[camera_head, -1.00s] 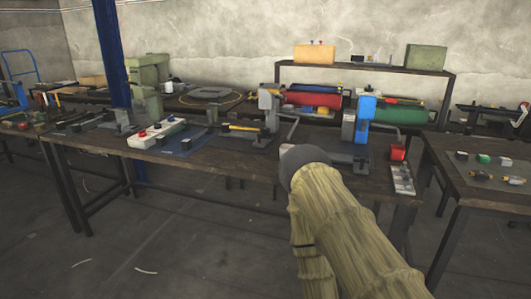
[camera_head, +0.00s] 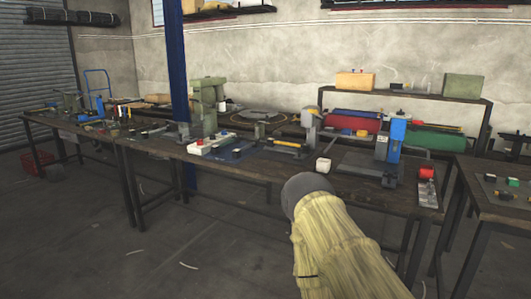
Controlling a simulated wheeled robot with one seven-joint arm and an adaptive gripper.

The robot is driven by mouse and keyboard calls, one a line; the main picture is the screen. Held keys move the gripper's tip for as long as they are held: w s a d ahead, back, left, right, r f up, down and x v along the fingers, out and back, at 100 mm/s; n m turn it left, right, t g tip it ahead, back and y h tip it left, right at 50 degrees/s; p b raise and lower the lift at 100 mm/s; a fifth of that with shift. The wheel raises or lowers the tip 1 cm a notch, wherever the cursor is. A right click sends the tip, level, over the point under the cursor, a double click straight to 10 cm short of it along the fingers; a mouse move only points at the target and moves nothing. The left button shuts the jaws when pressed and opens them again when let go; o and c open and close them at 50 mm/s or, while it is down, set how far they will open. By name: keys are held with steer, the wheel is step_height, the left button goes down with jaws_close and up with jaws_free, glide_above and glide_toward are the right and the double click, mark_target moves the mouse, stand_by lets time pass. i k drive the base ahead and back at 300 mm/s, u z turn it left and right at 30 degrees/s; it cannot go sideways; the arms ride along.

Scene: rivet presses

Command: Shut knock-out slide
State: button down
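My arm, in a yellowish sleeve with a round grey end, reaches up from the bottom right of the head view. The fingers of my gripper do not show. Three presses stand on the long dark workbench (camera_head: 258,176): a green press (camera_head: 207,100) at the left, a grey press (camera_head: 311,128) in the middle and a blue press (camera_head: 397,135) at the right. The knock-out slide cannot be made out at this size, nor whether it is open or shut. Part of the bench is hidden behind my arm.
Another table (camera_head: 505,192) stands at the right. A blue post (camera_head: 175,70) rises at the left.

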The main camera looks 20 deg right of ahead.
mark_target(286, 148)
steer(key=u, duration=0.9)
steer(key=i, duration=1.2)
steer(key=z, duration=0.05)
